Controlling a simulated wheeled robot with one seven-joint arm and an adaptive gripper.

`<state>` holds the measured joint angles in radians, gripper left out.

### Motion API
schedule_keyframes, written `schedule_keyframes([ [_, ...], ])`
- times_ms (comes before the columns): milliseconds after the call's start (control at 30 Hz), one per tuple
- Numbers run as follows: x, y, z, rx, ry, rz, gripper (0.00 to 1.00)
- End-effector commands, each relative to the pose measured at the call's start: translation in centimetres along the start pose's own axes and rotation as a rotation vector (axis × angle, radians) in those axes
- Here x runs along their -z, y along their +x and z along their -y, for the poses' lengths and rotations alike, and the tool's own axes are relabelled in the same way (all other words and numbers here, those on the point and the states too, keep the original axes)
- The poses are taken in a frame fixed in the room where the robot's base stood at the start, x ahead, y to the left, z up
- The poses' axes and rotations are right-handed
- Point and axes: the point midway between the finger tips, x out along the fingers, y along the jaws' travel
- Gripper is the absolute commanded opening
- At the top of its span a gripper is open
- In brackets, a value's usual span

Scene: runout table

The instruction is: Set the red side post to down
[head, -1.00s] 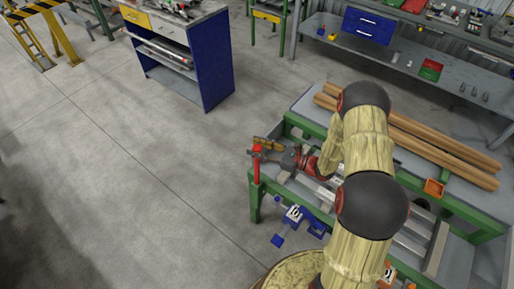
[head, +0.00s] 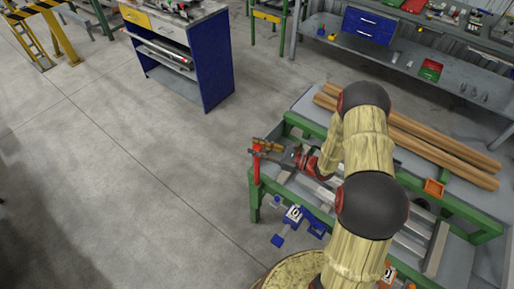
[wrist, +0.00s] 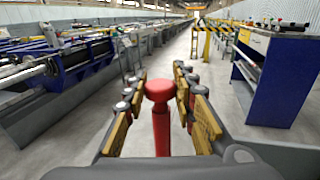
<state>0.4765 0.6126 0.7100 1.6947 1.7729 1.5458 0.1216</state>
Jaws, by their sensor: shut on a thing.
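The red side post (head: 256,168) stands upright at the near left corner of the green-framed runout table (head: 304,124). In the wrist view its round red knob and shaft (wrist: 160,118) are in the middle, between the fingers. My gripper (head: 262,149) is at the top of the post, reaching in from the right, with its yellow-padded fingers on either side of it. In the wrist view my gripper (wrist: 160,100) is shut on the post just below the knob. The post's lower end is hidden in the wrist view.
Long wooden poles (head: 440,145) lie along the table's back. A blue cabinet (head: 205,70) stands farther back. The floor left of the table is clear.

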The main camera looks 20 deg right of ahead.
Motion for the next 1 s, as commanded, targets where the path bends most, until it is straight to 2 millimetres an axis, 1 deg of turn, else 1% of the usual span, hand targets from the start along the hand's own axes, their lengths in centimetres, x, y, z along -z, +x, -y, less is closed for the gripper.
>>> schedule_keyframes([
  [67,0.3,0.0,0.0,0.001,0.001,0.0,0.0],
  [167,1.6,0.0,0.0,0.001,0.002,0.0,0.0],
  [400,7.2,0.0,0.0,0.001,0.003,-0.001,0.0],
  [500,9.3,0.0,0.0,0.001,0.003,-0.001,0.0],
  [600,10.9,0.0,0.0,0.001,0.001,-0.001,0.0],
  [700,11.8,0.0,0.0,0.001,0.001,0.0,0.0],
  [767,12.1,0.0,0.0,0.001,0.001,0.0,0.0],
  [1000,12.0,0.0,0.1,0.001,0.0,0.0,0.0],
])
